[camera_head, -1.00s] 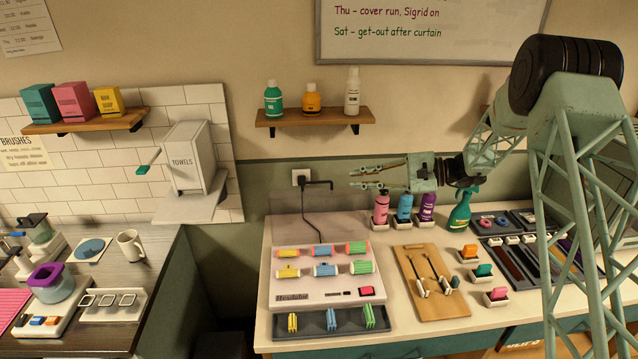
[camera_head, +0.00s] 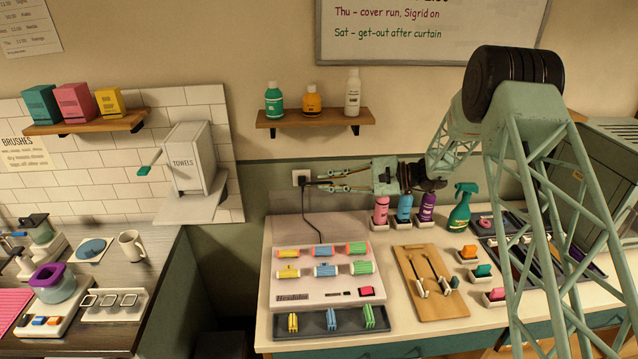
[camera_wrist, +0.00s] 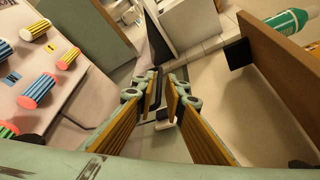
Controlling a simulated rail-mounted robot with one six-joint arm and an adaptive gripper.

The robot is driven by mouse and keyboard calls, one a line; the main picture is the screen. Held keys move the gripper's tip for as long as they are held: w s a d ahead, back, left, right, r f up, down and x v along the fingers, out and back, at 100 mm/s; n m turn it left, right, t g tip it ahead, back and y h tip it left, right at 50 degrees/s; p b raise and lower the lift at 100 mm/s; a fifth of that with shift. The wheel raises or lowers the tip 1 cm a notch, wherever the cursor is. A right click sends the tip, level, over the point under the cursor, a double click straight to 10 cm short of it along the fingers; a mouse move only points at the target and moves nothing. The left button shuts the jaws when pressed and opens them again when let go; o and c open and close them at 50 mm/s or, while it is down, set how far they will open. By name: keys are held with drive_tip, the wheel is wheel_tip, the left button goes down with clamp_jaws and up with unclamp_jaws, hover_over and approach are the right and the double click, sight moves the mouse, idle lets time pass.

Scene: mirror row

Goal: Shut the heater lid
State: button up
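The heater (camera_head: 318,290) is a pale box on the white counter with two rows of coloured rollers (camera_head: 323,269) and a pink switch. Its lid (camera_head: 345,226) appears to be the pale panel standing raised along the back edge, so the heater is open. My gripper (camera_head: 319,182) is above and behind the lid, near the wall, pointing left with its fingers apart and nothing clearly held. In the wrist view my gripper (camera_wrist: 163,80) shows a narrow gap between its fingers, and the rollers (camera_wrist: 38,90) lie to the left.
A wall socket (camera_head: 301,178) with a black cord is close beyond my fingertips. A shelf with bottles (camera_head: 315,117) hangs above. Pink, blue and purple bottles (camera_head: 404,208) stand below and right of my gripper. A wooden board (camera_head: 431,305) lies right of the heater.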

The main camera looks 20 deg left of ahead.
drive_tip(key=shift+x, duration=1.45)
drive_tip(key=shift+c, duration=0.3)
clamp_jaws()
drive_tip(key=shift+s+d, duration=0.15)
drive_tip(key=shift+s, duration=0.05)
